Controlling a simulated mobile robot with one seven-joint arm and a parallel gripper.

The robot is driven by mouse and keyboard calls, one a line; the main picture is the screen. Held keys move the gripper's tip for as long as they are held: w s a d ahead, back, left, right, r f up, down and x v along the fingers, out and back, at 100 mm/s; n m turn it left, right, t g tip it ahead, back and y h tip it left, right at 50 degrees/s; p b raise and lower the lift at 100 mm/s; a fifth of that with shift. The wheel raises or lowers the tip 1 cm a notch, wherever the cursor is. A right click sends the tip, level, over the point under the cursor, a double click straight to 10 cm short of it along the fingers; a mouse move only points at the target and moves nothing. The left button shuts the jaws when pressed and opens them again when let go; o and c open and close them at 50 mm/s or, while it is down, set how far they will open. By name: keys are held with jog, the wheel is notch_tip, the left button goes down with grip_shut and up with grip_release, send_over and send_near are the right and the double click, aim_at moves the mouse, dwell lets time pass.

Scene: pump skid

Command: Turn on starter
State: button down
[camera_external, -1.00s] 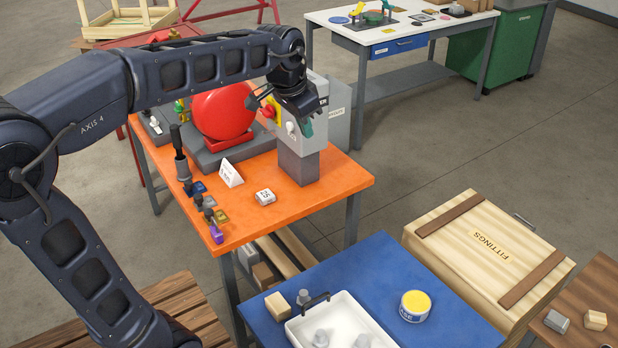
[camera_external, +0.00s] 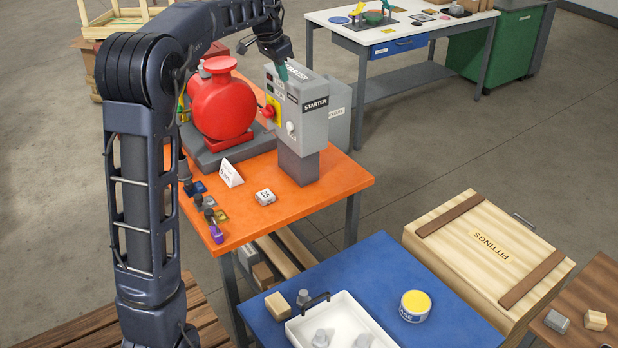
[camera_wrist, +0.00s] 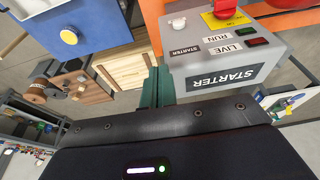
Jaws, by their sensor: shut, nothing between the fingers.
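The grey starter box (camera_external: 312,105) stands on a post on the orange table; its top label reads STARTER. A red rotary handle on a yellow plate (camera_external: 271,109) and a white knob (camera_external: 290,128) are on its front. In the wrist view the box (camera_wrist: 235,62) is at upper right, with the white knob (camera_wrist: 178,24), the red handle (camera_wrist: 226,8) partly cut off, and a red and a green lamp beside LIVE and RUN labels. My gripper (camera_external: 282,73) is shut and empty, by the upper edge of the box. Its teal fingers (camera_wrist: 157,86) also show in the wrist view, apart from the knob.
A red pump (camera_external: 221,105) stands left of the box. A white sign (camera_external: 231,173), a small labelled block (camera_external: 265,197) and several padlock-like items lie along the table's near side. A blue table (camera_external: 375,280) with a white tray is in front.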

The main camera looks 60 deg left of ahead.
send_over(268, 113)
jog(key=s, duration=0.4)
notch_tip(268, 113, down, 4)
jog(key=f, duration=0.1)
jog(key=shift+w+a+r, duration=0.1)
jog(key=shift+w+r, duration=0.1)
jog(key=shift+r, duration=0.05)
jog(key=x, duration=1.2)
jog(key=shift+s+f, duration=0.25)
jog(key=shift+f, duration=0.75)
